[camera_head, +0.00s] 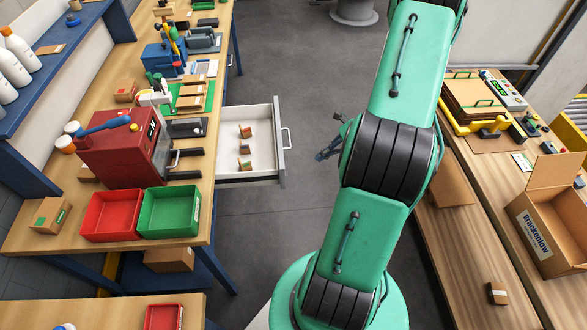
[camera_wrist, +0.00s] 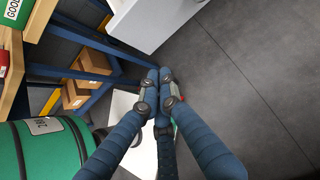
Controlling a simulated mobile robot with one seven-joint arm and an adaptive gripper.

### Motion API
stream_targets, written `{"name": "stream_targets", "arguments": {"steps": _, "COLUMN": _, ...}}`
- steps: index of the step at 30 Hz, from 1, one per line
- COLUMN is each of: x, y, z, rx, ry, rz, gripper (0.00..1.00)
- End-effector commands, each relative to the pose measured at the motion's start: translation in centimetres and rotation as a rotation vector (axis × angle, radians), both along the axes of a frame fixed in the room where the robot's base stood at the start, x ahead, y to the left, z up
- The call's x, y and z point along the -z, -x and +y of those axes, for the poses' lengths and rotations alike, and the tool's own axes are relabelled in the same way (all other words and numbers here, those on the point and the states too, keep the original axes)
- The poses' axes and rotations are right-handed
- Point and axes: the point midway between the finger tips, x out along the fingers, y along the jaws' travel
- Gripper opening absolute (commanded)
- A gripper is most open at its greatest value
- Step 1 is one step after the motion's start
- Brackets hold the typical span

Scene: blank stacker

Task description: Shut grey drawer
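The grey drawer (camera_head: 231,177) is pulled out from the left workbench in the head view, with a bar handle (camera_head: 286,138) on its front. Small brown boxes lie inside it. In the wrist view, part of the pale drawer (camera_wrist: 150,24) shows at the top, beyond my fingertips. My gripper (camera_head: 330,146) is to the right of the drawer front, apart from the handle and partly hidden behind my arm. In the wrist view, the blue fingers of my gripper (camera_wrist: 159,76) converge with their tips together and nothing visible between them.
A red bin (camera_head: 84,234) and a green bin (camera_head: 143,233) stand on the left workbench (camera_head: 30,243), near a red machine (camera_head: 120,160). The right workbench (camera_head: 492,215) carries an open carton (camera_head: 536,233).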

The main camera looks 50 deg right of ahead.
Motion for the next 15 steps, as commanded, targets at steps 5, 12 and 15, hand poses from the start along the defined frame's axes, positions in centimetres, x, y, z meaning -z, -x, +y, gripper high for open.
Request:
{"name": "stream_targets", "arguments": {"steps": 5, "x": 0.06, "y": 0.05, "z": -0.07, "rx": 0.004, "ry": -0.001, "rz": 0.000, "gripper": 0.00}}
{"name": "stream_targets", "arguments": {"steps": 12, "x": 0.11, "y": -0.02, "z": -0.03, "rx": 0.003, "ry": -0.001, "rz": -0.001, "gripper": 0.00}}
{"name": "stream_targets", "arguments": {"steps": 15, "x": 0.34, "y": -0.17, "z": 0.13, "rx": 0.002, "ry": -0.001, "rz": 0.000, "gripper": 0.00}}
